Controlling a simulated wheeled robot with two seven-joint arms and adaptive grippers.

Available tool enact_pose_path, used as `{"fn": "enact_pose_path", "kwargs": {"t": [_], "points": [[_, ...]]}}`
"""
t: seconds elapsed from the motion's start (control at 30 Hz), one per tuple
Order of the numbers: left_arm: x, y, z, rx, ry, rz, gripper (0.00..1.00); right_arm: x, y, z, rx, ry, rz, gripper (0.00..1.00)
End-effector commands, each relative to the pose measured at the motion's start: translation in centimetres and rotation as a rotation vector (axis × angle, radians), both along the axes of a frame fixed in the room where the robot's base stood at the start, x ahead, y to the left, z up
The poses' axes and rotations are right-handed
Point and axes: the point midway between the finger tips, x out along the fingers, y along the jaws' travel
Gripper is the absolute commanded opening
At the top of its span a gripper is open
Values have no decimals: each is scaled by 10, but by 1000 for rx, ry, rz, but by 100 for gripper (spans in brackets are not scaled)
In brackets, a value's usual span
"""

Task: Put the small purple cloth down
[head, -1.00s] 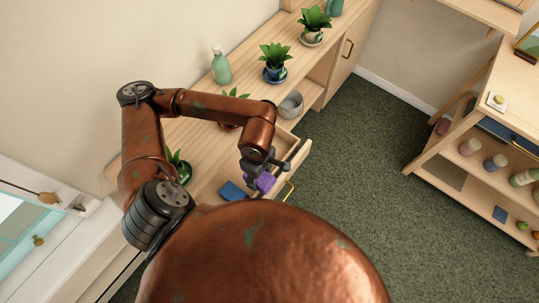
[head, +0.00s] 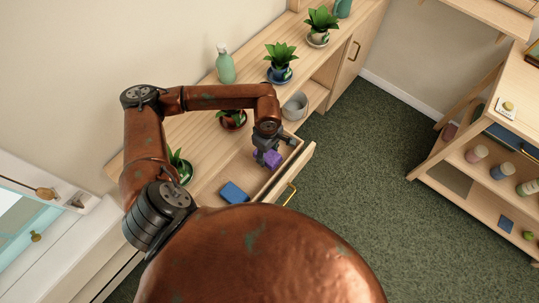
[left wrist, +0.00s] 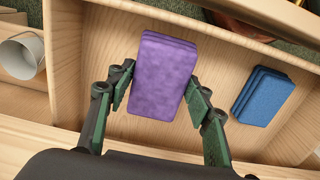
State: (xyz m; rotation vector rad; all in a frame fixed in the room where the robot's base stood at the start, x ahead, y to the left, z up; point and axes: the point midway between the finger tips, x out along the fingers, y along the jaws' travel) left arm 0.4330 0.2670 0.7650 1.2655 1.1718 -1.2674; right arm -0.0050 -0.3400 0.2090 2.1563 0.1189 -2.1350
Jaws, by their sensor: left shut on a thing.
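My left gripper (head: 268,157) is shut on the small purple cloth (head: 273,160), a folded block. In the left wrist view, the gripper's fingers (left wrist: 159,86) stand on either side of the purple cloth (left wrist: 164,72). The cloth is over the far end of the open drawer (head: 304,160); whether it touches the drawer floor I cannot tell. A folded blue cloth (head: 234,193) lies in the drawer, apart from the purple one. It also shows at the right in the left wrist view (left wrist: 263,97). My right gripper is not in view.
Potted plants (head: 281,62), a green bottle (head: 225,64) and a grey pot (head: 295,105) stand along the wooden cabinet (head: 200,128). The drawer has a brass handle (head: 290,194). A shelf unit (head: 440,174) with jars stands at the right. Carpet between is clear.

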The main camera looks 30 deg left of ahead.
Motion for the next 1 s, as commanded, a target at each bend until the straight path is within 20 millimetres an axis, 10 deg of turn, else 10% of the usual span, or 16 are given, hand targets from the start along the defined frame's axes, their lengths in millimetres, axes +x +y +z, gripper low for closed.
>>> {"fn": "enact_pose_path", "kwargs": {"t": [0.67,0.7,1.0], "points": [[15,7,-46,0,-1,-1,24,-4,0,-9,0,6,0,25],[15,7,-46,0,-1,-1,48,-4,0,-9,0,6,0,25],[15,7,-46,0,-1,0,64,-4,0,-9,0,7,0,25]]}}
